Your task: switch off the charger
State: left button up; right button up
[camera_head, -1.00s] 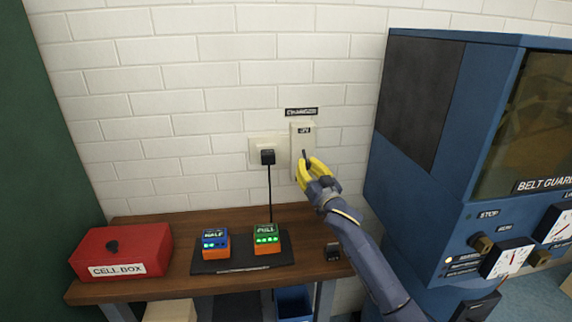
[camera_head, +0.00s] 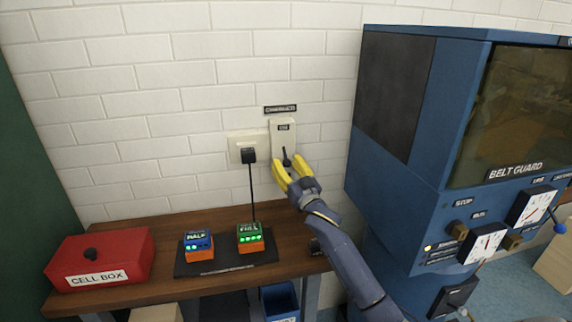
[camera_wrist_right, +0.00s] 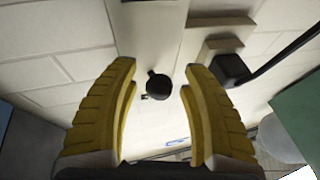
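The charger switch is a cream box (camera_head: 283,135) on the white brick wall, under a dark label plate (camera_head: 280,108). Its small black lever (camera_head: 286,158) also shows in the right wrist view as a round black knob (camera_wrist_right: 158,84). My right gripper (camera_head: 287,165) has yellow fingers and is open just in front of the lever. In the right wrist view the knob appears between the spread fingers (camera_wrist_right: 160,90), with gaps on both sides. The small print on the switch is too small to read. My left gripper is out of view.
A black plug (camera_head: 248,155) and its cord sit just left of the switch. The bench (camera_head: 130,225) holds a red cell box (camera_head: 100,260), a blue-topped HALF cell (camera_head: 198,245) and a green-topped FULL cell (camera_head: 250,238). A large blue machine (camera_head: 400,210) stands close on the right.

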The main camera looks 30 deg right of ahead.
jog(key=shift+v, duration=3.75)
jog(key=shift+w, duration=0.1)
